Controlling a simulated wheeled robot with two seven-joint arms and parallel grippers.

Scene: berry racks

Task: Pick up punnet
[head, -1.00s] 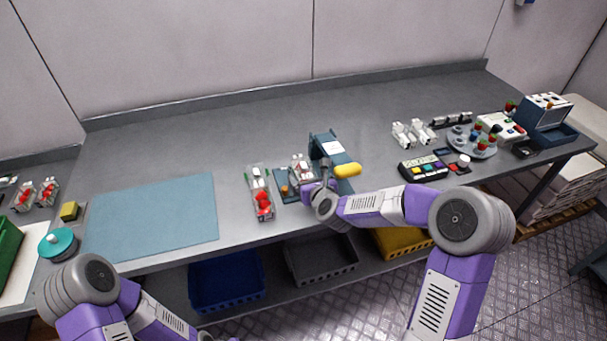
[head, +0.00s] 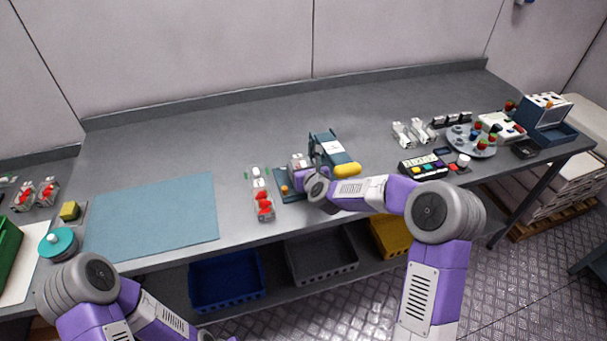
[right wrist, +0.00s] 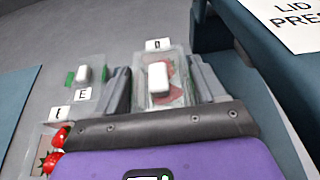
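A clear punnet (right wrist: 160,98) with red berries and a white block on top stands by the lid press (head: 333,152), at a "D" tag. My right gripper (right wrist: 160,84) is open, with one grey finger on each side of the punnet and a small gap visible at the left. In the head view my right gripper (head: 301,166) hides most of this punnet. Another punnet (head: 264,207) with strawberries stands to the left; part of it shows in the right wrist view (right wrist: 47,153). My left arm is at the lower left; its gripper is not clearly seen.
The lid press has a yellow handle (head: 347,171) close to my right wrist. A white block (right wrist: 84,73) between green marks sits left of the gripper. A blue mat (head: 150,220) lies empty at left. Blue (head: 227,285) and grey (head: 322,262) crates stand below the bench.

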